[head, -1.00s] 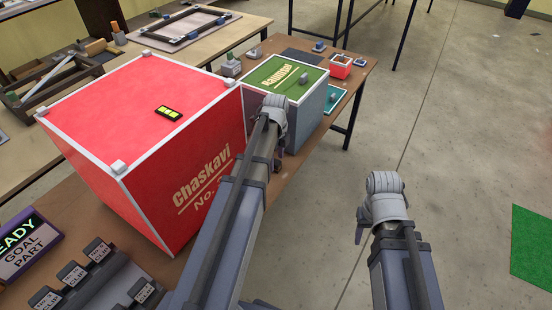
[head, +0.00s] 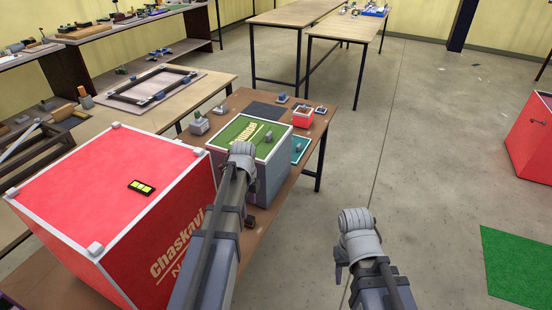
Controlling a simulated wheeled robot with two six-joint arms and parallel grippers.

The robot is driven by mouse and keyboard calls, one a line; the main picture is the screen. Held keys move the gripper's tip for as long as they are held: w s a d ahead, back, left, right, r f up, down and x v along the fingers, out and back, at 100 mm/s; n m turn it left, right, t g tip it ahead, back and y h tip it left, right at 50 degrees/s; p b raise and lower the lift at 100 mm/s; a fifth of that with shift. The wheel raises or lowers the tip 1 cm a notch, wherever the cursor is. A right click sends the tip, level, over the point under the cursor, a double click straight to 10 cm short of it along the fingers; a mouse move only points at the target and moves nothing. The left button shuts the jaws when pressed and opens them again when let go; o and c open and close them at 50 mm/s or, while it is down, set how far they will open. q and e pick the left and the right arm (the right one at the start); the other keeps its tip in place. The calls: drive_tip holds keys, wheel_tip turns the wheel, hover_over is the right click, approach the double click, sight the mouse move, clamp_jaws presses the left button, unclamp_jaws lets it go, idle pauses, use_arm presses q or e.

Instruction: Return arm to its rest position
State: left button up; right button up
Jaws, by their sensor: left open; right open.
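My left arm reaches forward from the bottom, its wrist in front of the green-topped box (head: 265,134). My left gripper (head: 250,221) hangs below that wrist, mostly hidden by the arm, and is open. My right arm is out over the bare floor, clear of the table. My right gripper (head: 339,269) points down below its wrist and shows only in part; it is open. I see nothing held in either gripper. Whether the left arm touches the green-topped box is hard to tell.
A large red box (head: 120,205) with a yellow-marked black piece (head: 142,187) on top stands left of my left arm. Small parts and a red bin (head: 302,117) sit on the brown table (head: 282,197). Open floor (head: 430,150) and a green mat (head: 517,262) lie right.

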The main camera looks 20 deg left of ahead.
use_arm(q)
drive_tip(key=s+d+r+n+p, duration=0.2)
drive_tip(key=s+d+n, duration=0.5)
drive_tip(key=d, duration=0.4)
drive_tip(key=s+d+r+n+y+p, duration=0.1)
drive_tip(key=s+d+r+n+p, duration=0.1)
drive_tip(key=s+d+n, duration=0.6)
drive_tip(key=s+d, duration=0.1)
drive_tip(key=d, duration=0.2)
drive_tip(key=shift+s+d+r+p, duration=0.25)
drive_tip(key=shift+d+r+p, duration=0.1)
drive_tip(key=shift+r, duration=0.05)
